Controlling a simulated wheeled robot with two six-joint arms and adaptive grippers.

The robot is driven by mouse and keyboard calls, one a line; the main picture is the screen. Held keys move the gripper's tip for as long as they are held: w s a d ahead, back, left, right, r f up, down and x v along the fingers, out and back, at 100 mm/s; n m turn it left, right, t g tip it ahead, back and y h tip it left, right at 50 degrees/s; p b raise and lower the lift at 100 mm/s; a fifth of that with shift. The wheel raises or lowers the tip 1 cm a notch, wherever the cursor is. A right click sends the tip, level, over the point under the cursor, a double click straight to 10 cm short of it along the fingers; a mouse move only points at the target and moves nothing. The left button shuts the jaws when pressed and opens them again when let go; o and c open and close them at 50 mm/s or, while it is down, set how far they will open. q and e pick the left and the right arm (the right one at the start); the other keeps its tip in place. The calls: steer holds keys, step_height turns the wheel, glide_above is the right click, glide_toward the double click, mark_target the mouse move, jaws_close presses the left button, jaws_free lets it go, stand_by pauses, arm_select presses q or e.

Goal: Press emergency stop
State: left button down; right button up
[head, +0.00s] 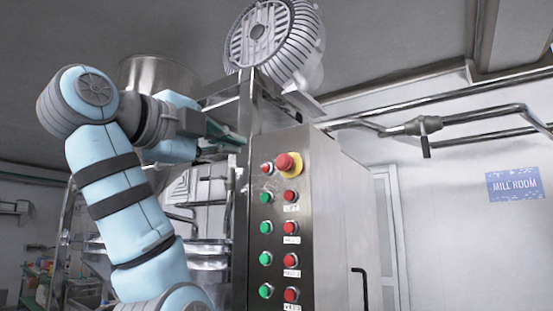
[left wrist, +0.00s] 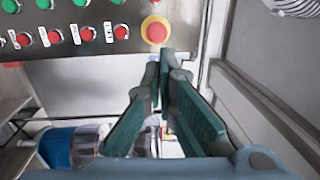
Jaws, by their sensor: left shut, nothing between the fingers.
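The emergency stop is a red mushroom button on a yellow ring (head: 287,164) at the top right of the steel control panel (head: 280,225). In the left wrist view the same button (left wrist: 156,30) shows just past my fingertips, a little above them. My left gripper (head: 238,139) is shut and empty, with dark green fingers. In the head view it is up and to the left of the button, apart from it. In the left wrist view its fingertips (left wrist: 162,62) appear close below the button, and a gap is visible. My right gripper does not show.
Green buttons (head: 266,228) and red buttons (head: 291,228) run in columns below the stop. A motor (head: 262,42) sits above the cabinet. Pipes (head: 470,118) run along the wall at right. A blue container (left wrist: 68,146) shows at lower left.

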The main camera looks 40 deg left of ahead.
arm_select(q)
steer(key=p, duration=0.6)
glide_toward(281, 160)
steer(key=w+p, duration=0.1)
steer(key=w, duration=0.1)
steer(key=w+p, duration=0.1)
steer(key=w, duration=0.1)
steer(key=w+a+r+p, duration=0.1)
steer(key=w, duration=0.1)
steer(key=shift+w+a+f, duration=0.1)
steer(key=shift+w+f, duration=0.1)
steer(key=shift+w, duration=0.35)
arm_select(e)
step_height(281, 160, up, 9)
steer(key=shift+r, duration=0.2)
arm_select(q)
steer(key=shift+s, duration=0.1)
